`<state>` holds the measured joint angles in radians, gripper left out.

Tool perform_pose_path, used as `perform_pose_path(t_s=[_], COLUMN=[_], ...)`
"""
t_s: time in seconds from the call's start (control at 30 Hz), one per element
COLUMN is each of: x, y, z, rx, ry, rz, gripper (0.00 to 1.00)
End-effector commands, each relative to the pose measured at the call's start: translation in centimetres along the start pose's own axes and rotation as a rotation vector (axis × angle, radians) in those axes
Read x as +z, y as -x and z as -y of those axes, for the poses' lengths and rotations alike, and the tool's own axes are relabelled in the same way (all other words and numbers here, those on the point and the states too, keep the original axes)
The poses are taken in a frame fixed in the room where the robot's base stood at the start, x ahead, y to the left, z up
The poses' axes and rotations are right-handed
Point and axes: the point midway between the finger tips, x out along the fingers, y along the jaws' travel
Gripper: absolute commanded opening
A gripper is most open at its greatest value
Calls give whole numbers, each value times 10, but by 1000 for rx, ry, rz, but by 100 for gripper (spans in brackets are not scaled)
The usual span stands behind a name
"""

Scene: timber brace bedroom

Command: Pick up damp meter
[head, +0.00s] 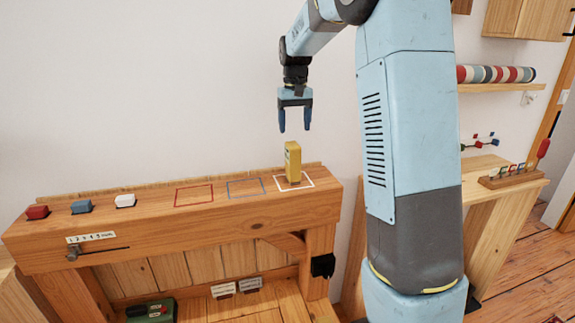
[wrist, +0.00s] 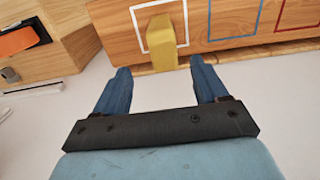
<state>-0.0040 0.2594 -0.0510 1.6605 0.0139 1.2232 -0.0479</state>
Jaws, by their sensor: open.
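The damp meter (head: 293,162) looks like a yellow upright block. It stands inside the white outlined square at the right end of the wooden beam top. The meter's lower end is visible on the beam.
The wall is close behind. A side table with a small rack (head: 507,176) stands right.

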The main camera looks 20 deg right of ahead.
Motion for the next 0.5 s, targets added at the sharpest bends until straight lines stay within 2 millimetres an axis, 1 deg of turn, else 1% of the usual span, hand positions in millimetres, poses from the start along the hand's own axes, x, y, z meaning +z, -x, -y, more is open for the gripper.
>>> perform_pose_path(t_s=[0.03, 0.1, 0.2, 0.3, 0.5], x=[0, 0, 0, 0, 0], y=[-10, -22, -37, -47, -57], z=[0, 0, 1, 1, 2], rx=[0, 0, 0, 0, 0], ry=[0, 0, 1, 1, 1], rz=[2, 2, 2, 0, 0], gripper=[72, 72, 72, 72, 72])
